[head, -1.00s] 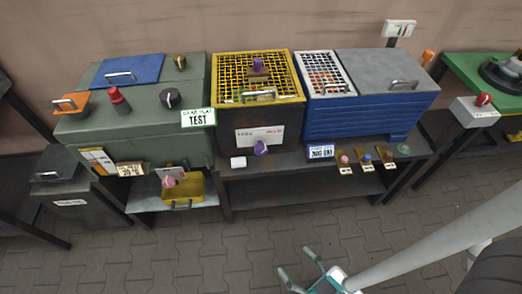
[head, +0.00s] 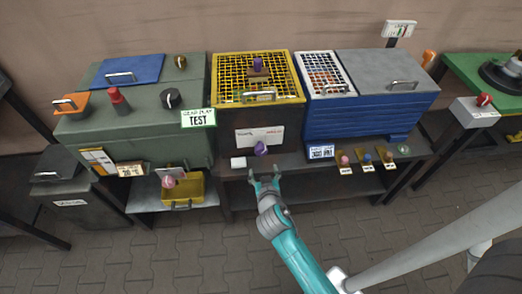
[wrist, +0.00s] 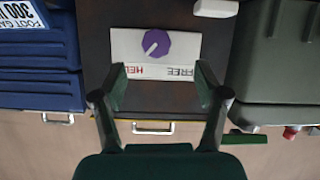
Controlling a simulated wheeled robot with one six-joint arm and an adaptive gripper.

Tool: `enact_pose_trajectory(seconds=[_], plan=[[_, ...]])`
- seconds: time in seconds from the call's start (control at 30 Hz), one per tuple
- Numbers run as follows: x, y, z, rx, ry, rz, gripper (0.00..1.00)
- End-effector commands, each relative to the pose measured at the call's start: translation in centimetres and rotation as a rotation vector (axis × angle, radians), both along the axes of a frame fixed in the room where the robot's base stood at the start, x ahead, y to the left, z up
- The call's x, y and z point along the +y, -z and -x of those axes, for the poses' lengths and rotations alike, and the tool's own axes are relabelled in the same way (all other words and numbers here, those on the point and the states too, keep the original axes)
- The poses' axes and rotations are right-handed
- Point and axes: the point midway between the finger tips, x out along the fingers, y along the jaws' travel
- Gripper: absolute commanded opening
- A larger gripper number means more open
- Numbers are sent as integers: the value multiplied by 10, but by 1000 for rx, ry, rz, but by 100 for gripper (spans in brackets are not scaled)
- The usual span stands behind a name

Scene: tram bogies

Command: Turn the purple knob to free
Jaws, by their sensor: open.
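A purple knob (head: 261,148) sits on a white label plate (head: 247,138) on the front of the dark box with a yellow grid top. In the wrist view the knob (wrist: 156,43) shows a white pointer line slanting toward the lower left, on the side of the red HELD word. The FREE word is at the plate's lower right there, upside down. My gripper (head: 265,182) is open and empty, in front of the box and just below the knob in the head view. Its spread fingers (wrist: 162,82) do not touch the knob.
A green-grey cabinet (head: 140,135) is at left and a blue box (head: 350,118) at right. A white block (head: 238,162) lies near the knob.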

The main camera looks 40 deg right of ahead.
Motion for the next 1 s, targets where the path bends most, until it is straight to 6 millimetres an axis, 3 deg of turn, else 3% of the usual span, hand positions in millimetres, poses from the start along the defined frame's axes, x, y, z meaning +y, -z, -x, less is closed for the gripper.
enact_pose_trajectory(seconds=[0.27, 0.8, 1.0], plan=[[-14, -6, -21, -8, 48, 3, 73], [-56, 26, -86, -8, 46, 3, 73], [-65, 32, -98, -8, 45, 2, 73]])
